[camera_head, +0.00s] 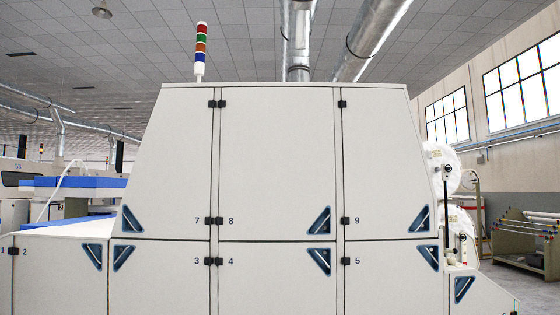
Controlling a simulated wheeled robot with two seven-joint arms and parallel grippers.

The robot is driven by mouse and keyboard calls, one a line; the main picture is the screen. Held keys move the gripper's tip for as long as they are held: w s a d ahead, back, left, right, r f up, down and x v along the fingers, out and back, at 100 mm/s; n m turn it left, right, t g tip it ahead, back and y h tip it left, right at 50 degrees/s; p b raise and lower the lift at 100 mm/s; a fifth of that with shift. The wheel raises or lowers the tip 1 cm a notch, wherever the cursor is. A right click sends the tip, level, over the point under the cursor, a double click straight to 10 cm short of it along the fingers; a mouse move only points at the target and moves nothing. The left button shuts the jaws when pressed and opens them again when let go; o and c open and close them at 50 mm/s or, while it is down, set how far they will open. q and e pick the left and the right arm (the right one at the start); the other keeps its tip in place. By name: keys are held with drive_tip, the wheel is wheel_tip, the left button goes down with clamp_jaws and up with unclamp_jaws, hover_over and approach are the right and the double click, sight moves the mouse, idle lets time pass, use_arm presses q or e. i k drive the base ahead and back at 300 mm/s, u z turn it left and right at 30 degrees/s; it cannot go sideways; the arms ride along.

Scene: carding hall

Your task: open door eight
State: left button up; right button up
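Door eight (277,160) is the tall, pale grey upper middle panel of the machine ahead, with the number 8 low on its left side. It sits flush with the panels around it and looks shut. Black hinges (219,221) show at its left edge, at top and bottom. A dark blue triangular recessed handle (320,221) is in its lower right corner. Neither of my grippers is in view.
Door seven (177,165) is to the left and door nine (385,165) to the right. Lower doors three (165,285), four (270,285) and five (395,285) sit below. A rack of rollers (525,235) stands far right. Open floor shows at right.

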sight(278, 156)
drive_tip(key=z, duration=0.05)
drive_tip(key=i, duration=3.25)
drive_tip(key=z, duration=0.35)
